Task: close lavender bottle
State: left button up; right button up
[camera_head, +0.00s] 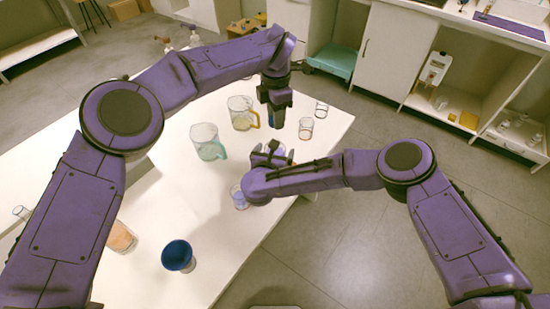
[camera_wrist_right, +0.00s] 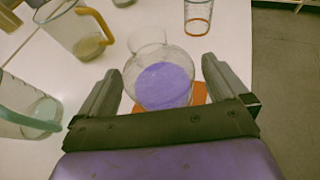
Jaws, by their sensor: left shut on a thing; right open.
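The lavender bottle (camera_wrist_right: 163,84) is a round clear flask with purple liquid. In the right wrist view it stands between the spread fingers of my right gripper (camera_wrist_right: 160,77); its neck, near the top of that view, shows no stopper. In the head view my right gripper (camera_head: 271,153) and wrist hide most of the bottle. My left gripper (camera_head: 277,112) points down over the table, just beyond my right gripper. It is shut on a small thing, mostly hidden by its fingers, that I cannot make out.
An orange patch (camera_wrist_right: 199,93) lies under the flask. Nearby stand a yellow-handled jug (camera_head: 241,113), a teal-handled jug (camera_head: 207,142) and a small glass (camera_head: 306,128). A blue cup (camera_head: 178,256) and a glass of orange stuff (camera_head: 121,237) stand nearer on the white table (camera_head: 225,245). The table's right edge is close.

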pick_arm(q)
jog(key=shift+w+f, duration=0.1)
jog(key=shift+w, duration=0.05)
pick_arm(e)
jog(key=shift+w+f, duration=0.25)
jog(key=shift+w, duration=0.15)
jog(key=shift+s+r, duration=0.1)
jog(key=c, duration=1.4)
pick_arm(q)
jog(key=shift+f, duration=2.4)
jog(key=shift+f, duration=0.1)
jog(key=shift+f, duration=0.8)
jog(key=shift+f, duration=0.5)
